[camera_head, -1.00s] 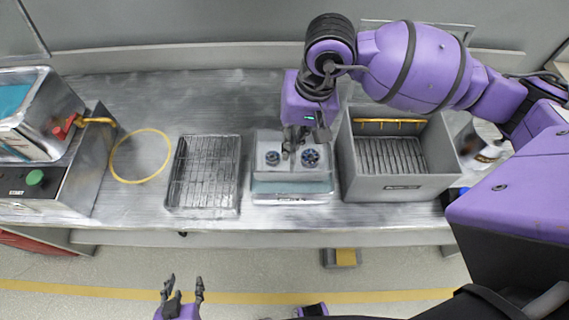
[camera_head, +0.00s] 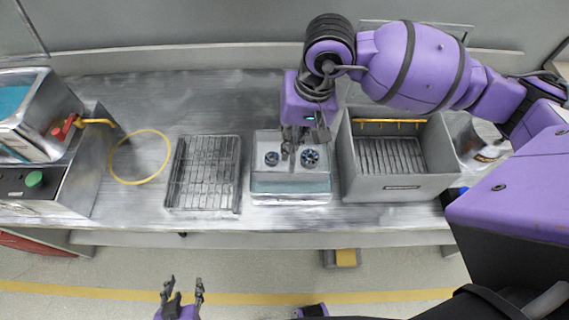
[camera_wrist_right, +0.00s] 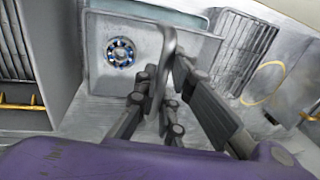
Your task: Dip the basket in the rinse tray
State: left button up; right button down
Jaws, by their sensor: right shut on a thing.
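The pale grey basket (camera_head: 290,148) holds two dark-blue ring parts, one on each side of its middle. My right gripper (camera_head: 289,150) is above its centre, shut on the basket's upright grey handle, which shows in the right wrist view (camera_wrist_right: 168,50). One ring part (camera_wrist_right: 121,52) shows there left of the handle. The rinse tray (camera_head: 290,186), with a bluish front band, lies directly under and around the basket. I cannot tell how deep the basket sits in it. My left gripper (camera_head: 183,287) is open and empty, low in front of the bench.
A wire rack (camera_head: 203,174) lies left of the tray, then a yellow ring (camera_head: 140,181) on the bench. A grey bin (camera_head: 402,188) with a yellow bar stands close on the right. A machine with a green button (camera_head: 34,179) is far left.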

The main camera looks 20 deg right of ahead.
jog(key=shift+w+r, duration=0.1)
jog(key=shift+r, duration=0.1)
jog(key=shift+r+p, duration=0.6)
jog(key=shift+r, duration=1.4)
pick_arm(q)
jog(key=shift+w+r, duration=0.8)
jog(key=shift+r, duration=0.25)
pick_arm(e)
jog(key=shift+f, duration=0.1)
